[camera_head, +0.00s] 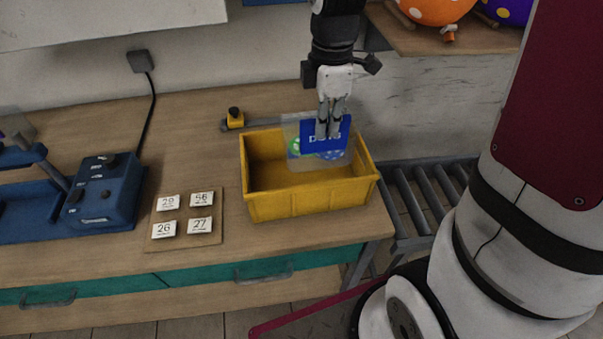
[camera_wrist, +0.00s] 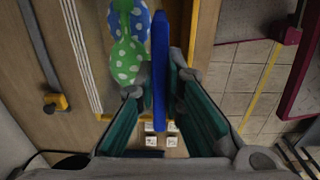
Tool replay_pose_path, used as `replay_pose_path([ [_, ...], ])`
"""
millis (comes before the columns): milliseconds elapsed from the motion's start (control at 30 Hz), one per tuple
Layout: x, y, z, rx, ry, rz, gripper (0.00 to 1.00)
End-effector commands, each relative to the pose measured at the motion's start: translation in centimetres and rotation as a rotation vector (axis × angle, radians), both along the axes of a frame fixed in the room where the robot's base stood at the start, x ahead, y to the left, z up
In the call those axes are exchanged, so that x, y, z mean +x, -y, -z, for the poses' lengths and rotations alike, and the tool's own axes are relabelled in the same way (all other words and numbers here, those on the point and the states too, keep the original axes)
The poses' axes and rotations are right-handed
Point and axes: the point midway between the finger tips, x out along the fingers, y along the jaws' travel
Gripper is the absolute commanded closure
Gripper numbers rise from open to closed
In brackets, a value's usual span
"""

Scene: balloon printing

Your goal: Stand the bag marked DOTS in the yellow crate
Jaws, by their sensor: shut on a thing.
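The bag marked DOTS has a blue header (camera_head: 340,140) and a clear body (camera_head: 305,158) with green and blue dotted balloons in it. My gripper (camera_head: 328,132) is shut on the header from above. The bag hangs roughly upright over the right part of the yellow crate (camera_head: 305,204), its lower edge overlapping the crate's inside. I cannot tell whether it touches the crate floor. In the wrist view the blue header (camera_wrist: 160,65) is pinched between the green finger pads, with the dotted balloons (camera_wrist: 127,55) to its left. The crate's visible inside is otherwise empty.
A board with number cards (camera_head: 183,226) lies left of the crate. A blue machine (camera_head: 105,190) stands further left. A black and yellow tool (camera_head: 236,118) lies behind the crate. A roller conveyor (camera_head: 425,195) is at the right. A shelf with balloons (camera_head: 440,38) is at upper right.

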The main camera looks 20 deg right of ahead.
Motion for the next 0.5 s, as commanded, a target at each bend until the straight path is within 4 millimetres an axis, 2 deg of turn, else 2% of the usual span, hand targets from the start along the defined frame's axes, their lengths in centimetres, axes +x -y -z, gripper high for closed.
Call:
replay_pose_path([
  [300,-0.1,0.0,5.0,0.000,-0.005,-0.001,1.00],
  [500,-0.1,0.0,6.8,0.000,-0.005,0.000,1.00],
])
